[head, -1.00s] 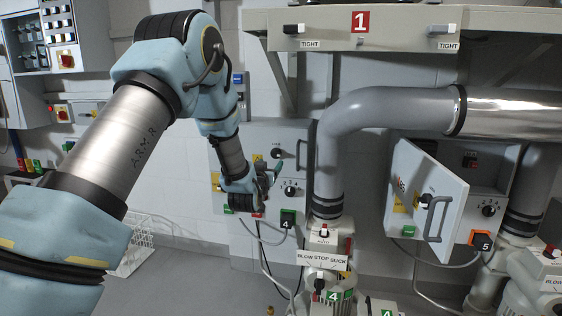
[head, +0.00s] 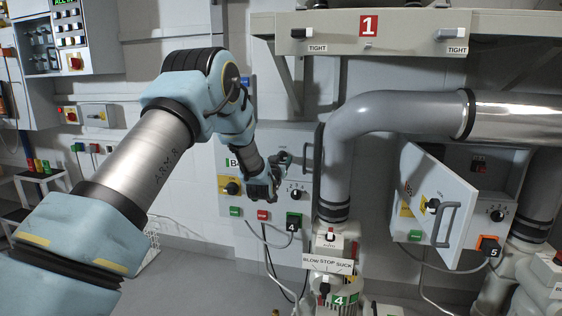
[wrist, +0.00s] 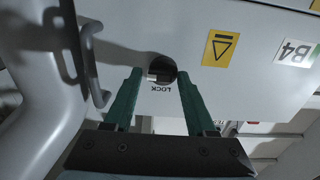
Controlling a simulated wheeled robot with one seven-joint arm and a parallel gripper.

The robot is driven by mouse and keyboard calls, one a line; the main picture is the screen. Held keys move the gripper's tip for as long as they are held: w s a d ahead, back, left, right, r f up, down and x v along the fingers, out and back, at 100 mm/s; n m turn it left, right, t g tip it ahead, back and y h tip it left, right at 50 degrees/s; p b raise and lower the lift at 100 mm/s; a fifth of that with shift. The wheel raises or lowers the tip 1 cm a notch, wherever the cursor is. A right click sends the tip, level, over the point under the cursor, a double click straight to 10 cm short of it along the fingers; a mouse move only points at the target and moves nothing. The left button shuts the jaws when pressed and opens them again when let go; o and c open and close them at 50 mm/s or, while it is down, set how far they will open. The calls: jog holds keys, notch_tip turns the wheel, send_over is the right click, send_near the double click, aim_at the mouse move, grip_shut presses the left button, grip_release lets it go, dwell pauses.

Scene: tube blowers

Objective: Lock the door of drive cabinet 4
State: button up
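Drive cabinet 4 (head: 228,205) hangs on the wall left of the grey pipe, and its door looks closed. In the wrist view the door (wrist: 235,85) fills the upper part, with the B4 label at right. The lock knob (wrist: 158,78) is a dark round with a light bar, above an upside-down LOCK label. My gripper (wrist: 160,75) is open, its green fingers on either side of the knob; I cannot tell whether they touch it. In the head view my gripper (head: 284,160) is in front of the door and hides the lock. The door handle (wrist: 96,70) is left of the fingers.
A grey pipe (head: 345,140) stands close to the right of cabinet 4. Cabinet 5's door (head: 437,200) hangs open farther right. A beam marked 1 (head: 400,28) runs overhead.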

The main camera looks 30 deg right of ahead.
grip_shut()
dwell(0.5)
jog(key=n+b, duration=0.3)
jog(key=shift+w+a+f+n, duration=0.1)
jog(key=shift+n, duration=0.2)
jog(key=n+b, duration=0.3)
jog(key=n, duration=0.2)
jog(key=shift+n, duration=0.3)
jog(key=n+b, duration=0.3)
jog(key=n, duration=0.1)
jog(key=shift+w+a+r+n+b, duration=0.15)
jog(key=shift+n+b, duration=0.35)
jog(key=shift+n, duration=0.7)
jog(key=shift+s+d+r+n+b, duration=0.15)
jog(key=shift+n+b, duration=0.3)
jog(key=shift+n, duration=0.75)
jog(key=shift+w+a, duration=0.1)
